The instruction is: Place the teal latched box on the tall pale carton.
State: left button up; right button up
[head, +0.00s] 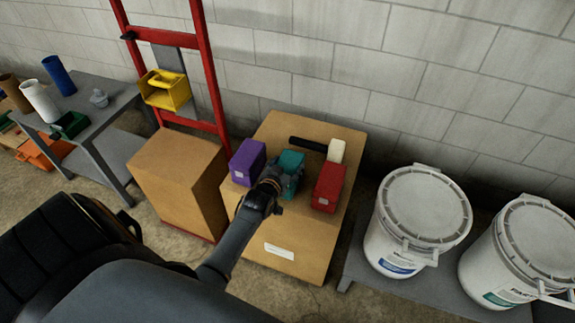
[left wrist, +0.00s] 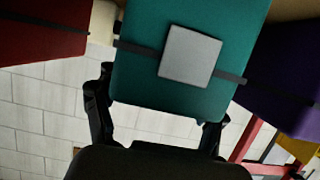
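The teal latched box (head: 291,163) stands on top of the wide cardboard carton (head: 283,227), between a purple box and a red box. My left gripper (head: 276,187) is at its near side and covers part of it. In the left wrist view the teal box (left wrist: 185,70) shows its grey latch and dark strap. My left gripper (left wrist: 160,115) is open there, fingers spread near the box's two sides; contact is unclear. A second carton (head: 180,180) stands left, at the red hand truck. Which carton is the tall pale one is unclear. My right gripper is out of view.
The purple box (head: 247,162) and red box (head: 328,187) stand close on either side. A dark-handled tool with a cream head (head: 335,151) lies behind. The second carton's top is bare. The red hand truck (head: 212,75) rises behind it; white buckets (head: 420,215) stand right.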

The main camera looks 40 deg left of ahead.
pick_arm(q)
jog(key=o, duration=0.5)
jog(key=shift+c, duration=0.2)
jog(key=shift+r, duration=0.15)
jog(key=p+v, duration=0.1)
jog(key=v, duration=1.1)
jog(key=s+d+f+m+g+h, duration=0.1)
jog(key=s+d+f+g, duration=0.3)
jog(key=f, duration=0.8)
jog(key=s+d+f+m+g+h, duration=0.15)
jog(key=s+d+f, duration=0.25)
jog(key=s+f, duration=0.55)
jog(key=s+d+f+m+g, duration=0.1)
jog(key=s+f+g, duration=0.2)
jog(key=s+f, duration=0.6)
jog(key=s+d+f+m+g, duration=0.1)
jog(key=s+f+g, duration=0.3)
jog(key=s+f, duration=0.5)
jog(key=s+h, duration=0.1)
jog(key=s, duration=0.6)
jog(key=shift+s+d+f, duration=0.2)
jog(key=shift+d, duration=0.2)
